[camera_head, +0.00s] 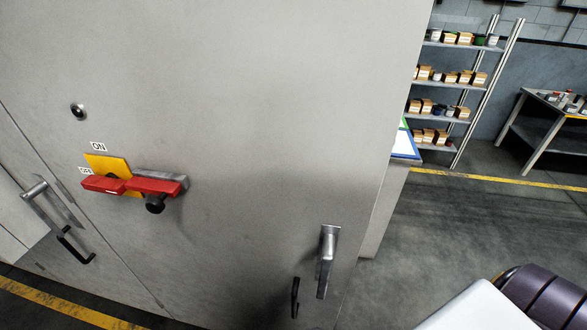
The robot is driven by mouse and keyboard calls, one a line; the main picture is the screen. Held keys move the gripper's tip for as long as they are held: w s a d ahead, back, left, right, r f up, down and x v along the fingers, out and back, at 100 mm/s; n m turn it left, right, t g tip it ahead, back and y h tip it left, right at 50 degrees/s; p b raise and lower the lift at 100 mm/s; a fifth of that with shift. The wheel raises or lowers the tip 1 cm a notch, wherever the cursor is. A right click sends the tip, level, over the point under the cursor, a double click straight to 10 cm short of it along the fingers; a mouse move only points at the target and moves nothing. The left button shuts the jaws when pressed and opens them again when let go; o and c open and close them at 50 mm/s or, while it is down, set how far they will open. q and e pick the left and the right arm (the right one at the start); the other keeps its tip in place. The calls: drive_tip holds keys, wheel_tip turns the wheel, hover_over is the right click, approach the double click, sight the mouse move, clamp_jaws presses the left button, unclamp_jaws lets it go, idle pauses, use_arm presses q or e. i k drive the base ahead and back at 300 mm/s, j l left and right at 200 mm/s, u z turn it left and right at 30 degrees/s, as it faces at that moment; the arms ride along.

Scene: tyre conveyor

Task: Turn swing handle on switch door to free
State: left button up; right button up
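The grey switch door (260,90) fills the left and middle of the view. A silver swing handle (326,262) hangs near its right edge, long and close to vertical. A red switch lever (130,186) lies roughly level across a yellow plate (106,163) at the left. Its left end is near the partly hidden OFF label (85,171); the ON label (98,147) is above the plate. A black knob (155,204) sits below the lever. Neither gripper is in view. A white and dark part of my arm shows at the bottom right.
A black pull handle (295,297) is beside the swing handle. Another silver handle (52,205) and black pull (76,246) are on the panel at far left. Shelves with boxes (448,80) and a table (550,125) stand at the back right. Open floor (470,225) lies right of the cabinet.

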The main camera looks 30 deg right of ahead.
sight(328, 251)
drive_tip(key=k+l+z, duration=0.15)
drive_tip(key=z, duration=0.2)
drive_tip(key=k+l+z, duration=0.1)
drive_tip(key=z, duration=0.3)
